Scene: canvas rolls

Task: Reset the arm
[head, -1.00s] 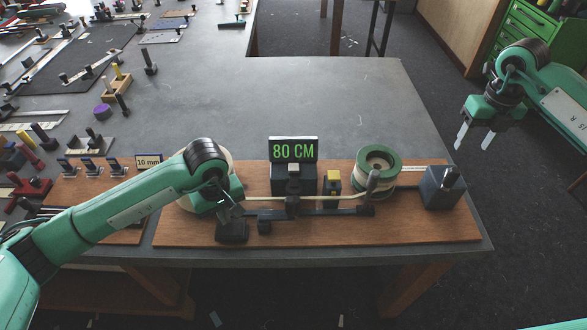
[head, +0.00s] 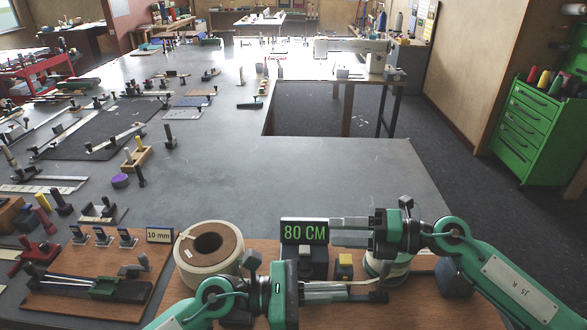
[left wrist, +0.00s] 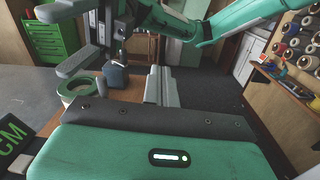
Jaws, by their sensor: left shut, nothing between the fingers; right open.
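My left gripper (head: 343,291) is the lower one in the head view. Its fingers are together, pointing right, low over the front of the wooden board, and they show upright in the left wrist view (left wrist: 160,86). My right gripper (head: 333,232) is above it and points left, its fingers apart and empty beside the 80 CM display (head: 304,231). It also shows at the upper left of the left wrist view. A large cream roll (head: 190,268) stands left of the display. A green-rimmed roll (head: 396,271) is partly hidden by my right arm.
A yellow-topped button (head: 344,260) sits below the right fingers. A 10 mm sign (head: 160,235) and small tools stand on the left board. A green drawer cabinet (head: 540,130) stands far right.

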